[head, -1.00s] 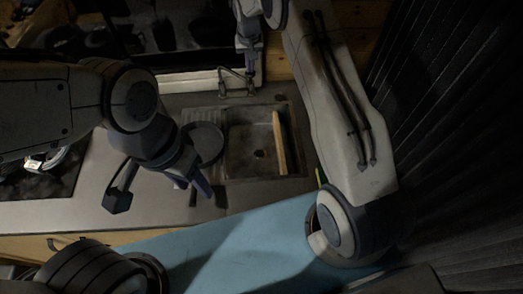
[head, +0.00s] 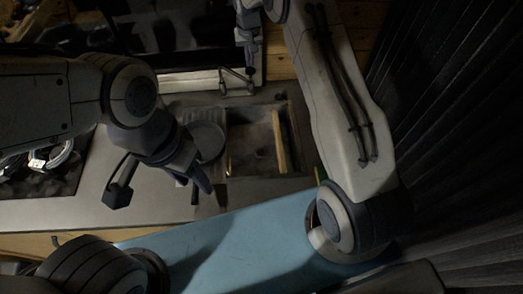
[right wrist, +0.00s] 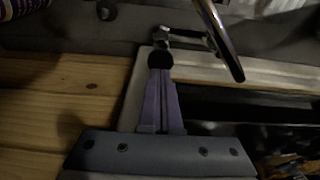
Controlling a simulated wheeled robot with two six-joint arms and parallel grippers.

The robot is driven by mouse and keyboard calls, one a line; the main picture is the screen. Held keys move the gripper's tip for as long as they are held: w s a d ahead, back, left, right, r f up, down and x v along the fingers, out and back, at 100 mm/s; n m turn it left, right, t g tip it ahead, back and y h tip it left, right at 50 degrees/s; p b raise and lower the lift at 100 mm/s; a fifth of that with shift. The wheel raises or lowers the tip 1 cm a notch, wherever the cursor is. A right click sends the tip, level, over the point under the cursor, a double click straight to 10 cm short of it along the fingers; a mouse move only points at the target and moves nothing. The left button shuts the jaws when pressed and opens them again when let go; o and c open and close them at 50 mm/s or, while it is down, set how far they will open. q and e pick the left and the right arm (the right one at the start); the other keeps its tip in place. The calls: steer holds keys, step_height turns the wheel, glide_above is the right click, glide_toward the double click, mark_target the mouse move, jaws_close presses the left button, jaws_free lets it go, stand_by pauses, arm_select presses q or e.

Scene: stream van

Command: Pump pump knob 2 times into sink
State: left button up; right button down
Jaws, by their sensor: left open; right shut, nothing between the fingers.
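The sink (head: 236,172) is set in the grey counter below the window in the head view. A metal tap (head: 234,82) stands behind it. In the right wrist view its fittings include a metal piece (right wrist: 163,37) and a slanting spout (right wrist: 222,42). I cannot tell for sure which part is the pump knob. My right gripper (head: 250,68) is shut and empty beside the tap. In the right wrist view its dark tips (right wrist: 160,61) are just below the metal piece; I cannot tell if they touch. My left gripper (head: 160,195) is open above the counter, left of the sink.
A round plate or lid (head: 209,137) lies left of the basin. A wooden board (head: 279,138) stands along the basin's right side. A blue surface (head: 235,245) lies in front. A dark curtain (head: 450,130) hangs at the right.

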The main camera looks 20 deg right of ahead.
steer(key=shift+r, duration=0.1)
step_height(320, 180, up, 6)
steer(key=p, duration=0.4)
stand_by(0.5)
steer(key=s+a+r+n+g+y+b, duration=0.1)
steer(key=s+a+r+n+b, duration=0.15)
steer(key=s+a, duration=0.65)
steer(key=s+a+r+n+b, duration=0.2)
steer(key=s+a+n+b, duration=0.3)
steer(key=s, duration=0.7)
steer(key=s+f+n+b, duration=0.1)
steer(key=s+f+b, duration=0.1)
steer(key=s, duration=1)
steer(key=s+d+f+n+g+b, duration=0.1)
steer(key=s+f, duration=0.1)
steer(key=s, duration=1)
steer(key=shift+d+f+b, duration=0.15)
steer(key=shift+f+b, duration=0.15)
steer(key=shift+b, duration=0.1)
